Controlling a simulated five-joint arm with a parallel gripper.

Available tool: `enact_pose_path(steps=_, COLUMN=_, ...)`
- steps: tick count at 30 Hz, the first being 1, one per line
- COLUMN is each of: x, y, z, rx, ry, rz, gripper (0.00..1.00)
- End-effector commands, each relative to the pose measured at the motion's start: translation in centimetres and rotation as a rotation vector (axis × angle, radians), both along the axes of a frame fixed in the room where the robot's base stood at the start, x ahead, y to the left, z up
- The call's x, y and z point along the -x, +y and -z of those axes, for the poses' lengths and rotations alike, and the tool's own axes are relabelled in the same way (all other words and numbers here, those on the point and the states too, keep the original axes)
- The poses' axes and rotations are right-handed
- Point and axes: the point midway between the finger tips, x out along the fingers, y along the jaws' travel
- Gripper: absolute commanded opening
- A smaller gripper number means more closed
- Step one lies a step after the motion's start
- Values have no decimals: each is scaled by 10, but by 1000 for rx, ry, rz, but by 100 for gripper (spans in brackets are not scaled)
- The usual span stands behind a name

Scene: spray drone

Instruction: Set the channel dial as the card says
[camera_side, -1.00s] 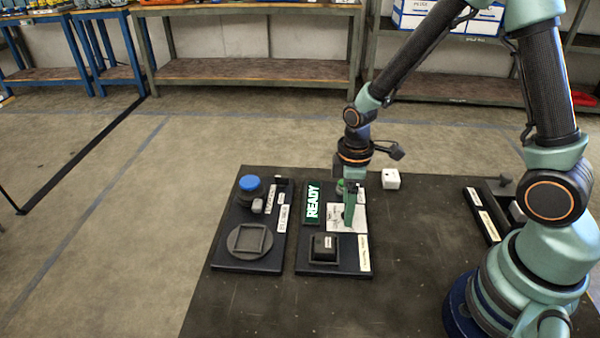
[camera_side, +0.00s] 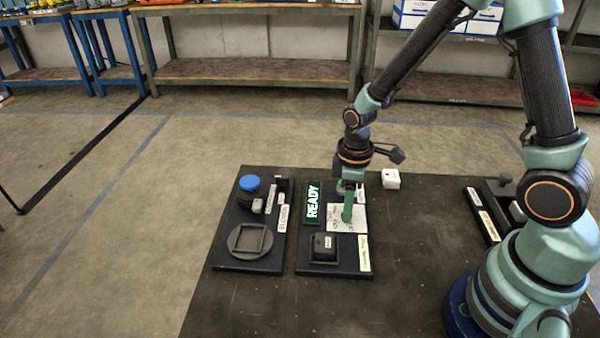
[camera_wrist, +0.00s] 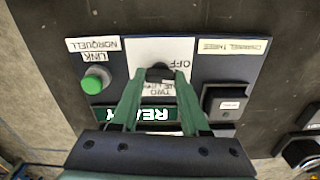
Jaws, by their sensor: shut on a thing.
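The channel dial is a small dark knob (camera_wrist: 160,72) on a white plate (camera_wrist: 145,50) in the wrist view. The plate reads OFF and TWO, with other print partly covered by my fingers. My gripper (camera_wrist: 160,78) has both green fingertips closed on the knob, one at each side. A white card (camera_wrist: 232,46) beside the plate appears to read CHANNEL THREE, upside down in this view. In the side view my gripper (camera_side: 348,218) points down at the white plate (camera_side: 359,222); the knob is hidden there. The dial's exact pointing is unclear.
A lit READY display (camera_side: 313,204) and a square black block (camera_side: 323,245) share the dial's panel. A green button (camera_wrist: 95,82) is beside the plate. Another panel with a blue knob (camera_side: 249,183) stands left. A white cube (camera_side: 390,178) sits behind. The front table is clear.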

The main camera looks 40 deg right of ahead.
Motion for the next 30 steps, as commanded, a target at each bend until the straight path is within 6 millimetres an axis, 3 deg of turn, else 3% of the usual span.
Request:
enact_pose_path(steps=18, x=0, y=0, z=0, rx=0, ry=1, rz=490, gripper=0)
enact_pose_path(steps=30, x=0, y=0, z=0, rx=0, ry=1, rz=658, gripper=0)
